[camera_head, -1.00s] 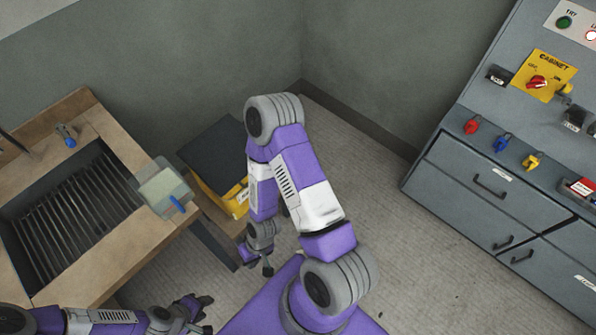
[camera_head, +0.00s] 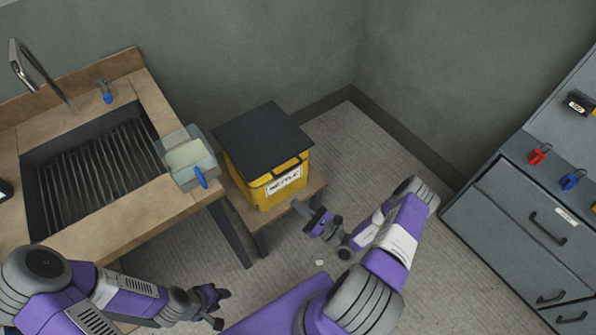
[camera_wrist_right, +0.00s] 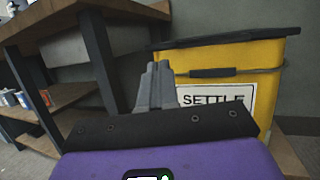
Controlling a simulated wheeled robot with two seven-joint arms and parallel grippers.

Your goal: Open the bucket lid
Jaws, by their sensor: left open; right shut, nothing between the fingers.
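The yellow bucket (camera_head: 265,187) with a "SETTLE" label stands on a low wooden stand. Its flat black lid (camera_head: 262,138) lies on top and covers it. The bucket also shows in the right wrist view (camera_wrist_right: 232,60), with the lid's edge (camera_wrist_right: 225,38) along its top and a dark handle across its front. My right gripper (camera_head: 298,207) is just in front of the bucket's lower right, below the lid, shut and empty; in the right wrist view its closed fingers (camera_wrist_right: 157,85) overlap the bucket's left side. My left gripper (camera_head: 222,308) is open and empty at the lower left, away from the bucket.
A wooden sink bench (camera_head: 110,215) with a dark grated basin stands left of the bucket. A clear container (camera_head: 188,160) sits at its right edge. A grey drawer cabinet (camera_head: 530,225) is at the right. Walls close in behind the bucket. Floor is open between bucket and cabinet.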

